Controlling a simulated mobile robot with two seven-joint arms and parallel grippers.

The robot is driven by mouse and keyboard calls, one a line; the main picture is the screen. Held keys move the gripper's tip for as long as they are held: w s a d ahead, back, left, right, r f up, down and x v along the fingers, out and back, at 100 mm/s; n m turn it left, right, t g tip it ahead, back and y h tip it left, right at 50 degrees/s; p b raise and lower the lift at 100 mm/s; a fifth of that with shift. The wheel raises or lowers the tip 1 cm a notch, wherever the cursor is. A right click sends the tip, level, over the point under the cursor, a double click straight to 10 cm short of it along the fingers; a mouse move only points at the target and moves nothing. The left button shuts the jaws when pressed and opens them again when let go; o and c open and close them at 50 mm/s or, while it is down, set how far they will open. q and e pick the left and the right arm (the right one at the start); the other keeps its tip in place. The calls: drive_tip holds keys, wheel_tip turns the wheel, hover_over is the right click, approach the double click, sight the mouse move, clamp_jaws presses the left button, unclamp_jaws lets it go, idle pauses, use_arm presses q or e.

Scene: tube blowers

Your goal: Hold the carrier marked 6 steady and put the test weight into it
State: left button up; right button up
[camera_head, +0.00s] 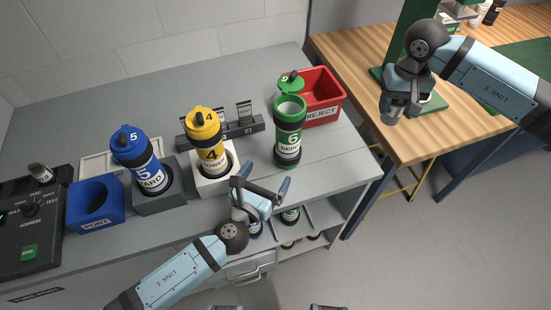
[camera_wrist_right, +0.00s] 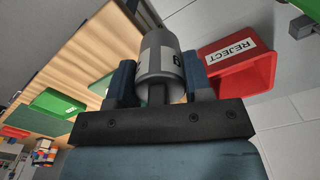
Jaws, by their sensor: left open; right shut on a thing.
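The carrier marked 6 (camera_head: 289,138) is a green and black tube standing upright on the grey bench, its green lid (camera_head: 291,83) swung open at the back. My left gripper (camera_head: 265,180) is open and empty, in front of the carrier, to its lower left and apart from it. My right gripper (camera_head: 398,108) is off to the right, over the wooden table's edge. In the right wrist view the right gripper (camera_wrist_right: 160,82) is shut on the test weight (camera_wrist_right: 160,55), a grey cylinder with a dark mark. The weight is clear of the carrier.
A red REJECT bin (camera_head: 325,98) stands right behind the carrier. The yellow carrier 4 (camera_head: 205,135) and blue carrier 5 (camera_head: 137,158) stand in holders to the left. A blue block (camera_head: 96,204) and a control box (camera_head: 32,225) are further left. A shelf (camera_head: 325,215) lies below the bench top.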

sight(283, 148)
use_arm(q)
drive_tip(key=shift+w+d+f, duration=0.1)
drive_tip(key=shift+w+d, duration=0.05)
drive_tip(key=shift+w, duration=0.3)
use_arm(e)
drive_tip(key=shift+w+d+f, duration=0.15)
drive_tip(key=shift+w+d, duration=0.05)
drive_tip(key=shift+w, duration=0.2)
use_arm(q)
drive_tip(key=shift+s, duration=0.2)
use_arm(e)
drive_tip(key=shift+s+a+r, duration=0.15)
drive_tip(key=shift+r, duration=0.05)
drive_tip(key=shift+a+r+m, duration=0.2)
drive_tip(key=shift+a+m, duration=0.1)
use_arm(q)
drive_tip(key=x, duration=1.2)
use_arm(e)
drive_tip(key=a+r+m, duration=0.7)
drive_tip(key=a+m, duration=0.4)
drive_tip(key=m, duration=0.3)
drive_tip(key=a+r+m, duration=0.8)
drive_tip(key=a+m, duration=0.4)
drive_tip(key=m, duration=0.2)
drive_tip(key=shift+s+a, duration=0.25)
drive_tip(key=shift+s, duration=0.2)
drive_tip(key=shift+r, duration=0.1)
